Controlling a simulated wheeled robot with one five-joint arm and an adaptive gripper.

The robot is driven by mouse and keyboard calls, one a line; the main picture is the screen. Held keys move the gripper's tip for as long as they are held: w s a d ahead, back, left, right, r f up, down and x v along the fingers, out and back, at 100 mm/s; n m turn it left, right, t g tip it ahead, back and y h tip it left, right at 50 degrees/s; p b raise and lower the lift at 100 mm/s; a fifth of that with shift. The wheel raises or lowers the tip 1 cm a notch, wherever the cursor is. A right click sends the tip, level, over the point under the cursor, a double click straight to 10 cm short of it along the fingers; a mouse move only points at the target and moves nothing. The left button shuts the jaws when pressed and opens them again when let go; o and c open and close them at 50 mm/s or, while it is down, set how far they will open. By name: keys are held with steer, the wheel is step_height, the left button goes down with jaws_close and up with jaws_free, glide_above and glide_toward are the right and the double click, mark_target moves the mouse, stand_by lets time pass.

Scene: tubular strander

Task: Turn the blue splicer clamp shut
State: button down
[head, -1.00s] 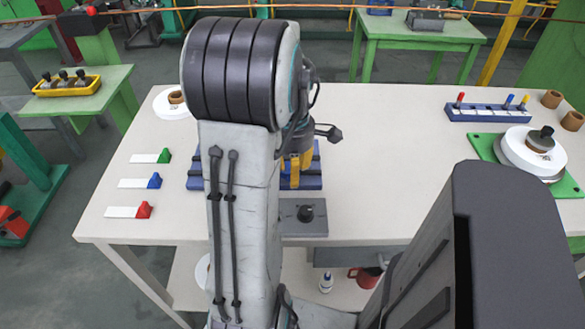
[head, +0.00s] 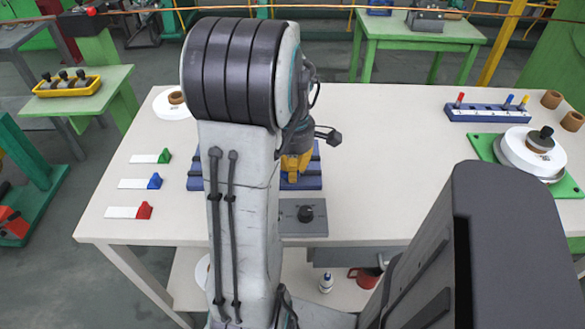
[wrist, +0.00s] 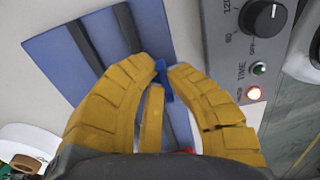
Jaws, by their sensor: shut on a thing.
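The blue splicer base (head: 312,177) lies on the white table, mostly hidden behind my arm in the head view. In the wrist view its blue plate (wrist: 58,57) with dark grooves lies below my gripper. My gripper (wrist: 165,78), with yellow fingers, is closed around a small blue clamp lever (wrist: 163,80) that shows between the fingertips. In the head view my gripper (head: 292,165) is low over the splicer, partly hidden by my arm. How far the clamp is turned cannot be made out.
Green, blue and red tags (head: 143,183) lie at left. A blue rack (head: 488,113) and a reel (head: 530,150) stand at right. The table's middle right is clear.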

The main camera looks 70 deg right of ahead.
steer(key=c, duration=1.2)
jaws_free()
steer(key=shift+r, duration=0.1)
step_height(320, 180, up, 12)
steer(key=shift+f, duration=0.1)
stand_by(0.4)
